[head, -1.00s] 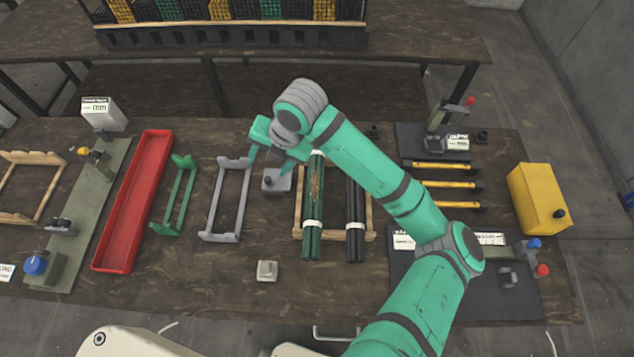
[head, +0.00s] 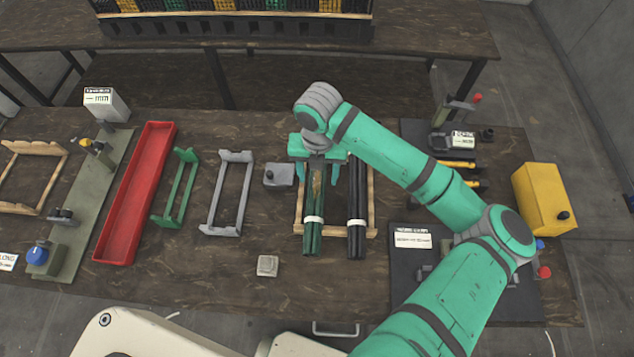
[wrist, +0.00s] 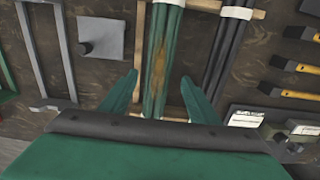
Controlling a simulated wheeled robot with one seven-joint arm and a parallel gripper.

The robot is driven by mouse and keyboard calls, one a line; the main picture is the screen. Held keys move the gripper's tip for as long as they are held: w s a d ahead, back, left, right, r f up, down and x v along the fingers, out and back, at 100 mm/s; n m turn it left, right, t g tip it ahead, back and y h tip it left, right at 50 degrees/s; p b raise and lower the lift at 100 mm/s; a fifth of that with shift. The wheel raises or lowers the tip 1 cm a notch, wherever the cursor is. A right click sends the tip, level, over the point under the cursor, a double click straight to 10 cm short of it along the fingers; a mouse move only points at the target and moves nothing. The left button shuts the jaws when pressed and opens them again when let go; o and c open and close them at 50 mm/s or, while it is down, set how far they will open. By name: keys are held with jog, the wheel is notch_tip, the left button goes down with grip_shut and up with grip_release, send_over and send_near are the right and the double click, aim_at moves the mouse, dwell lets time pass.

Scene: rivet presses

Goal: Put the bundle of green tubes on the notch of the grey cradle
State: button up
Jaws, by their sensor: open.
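The bundle of green tubes (head: 313,225) lies lengthwise on a wooden frame, with white bands and a brownish patch; it also shows in the wrist view (wrist: 161,60). My gripper (head: 319,176) is open over the far part of the bundle. In the wrist view the fingers (wrist: 160,88) stand on either side of the tubes, with gaps and nothing held. The grey cradle (head: 213,212) stands empty to the left, with raised notched ends; part of it shows in the wrist view (wrist: 38,60).
A bundle of black tubes (head: 357,205) lies just right of the green one on the wooden frame (head: 372,216). A small grey block (head: 279,176) sits between cradle and frame. A green cradle (head: 170,215) and red tray (head: 125,215) stand further left.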

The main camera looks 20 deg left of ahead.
aim_at(317, 180)
jog(key=f, duration=0.4)
jog(key=shift+w+a+f, duration=0.1)
jog(key=shift+w+a, duration=0.1)
jog(key=shift+w, duration=0.1)
jog(key=shift+s+f, duration=0.1)
jog(key=shift+f, duration=0.35)
jog(key=shift+c, duration=0.7)
grip_shut()
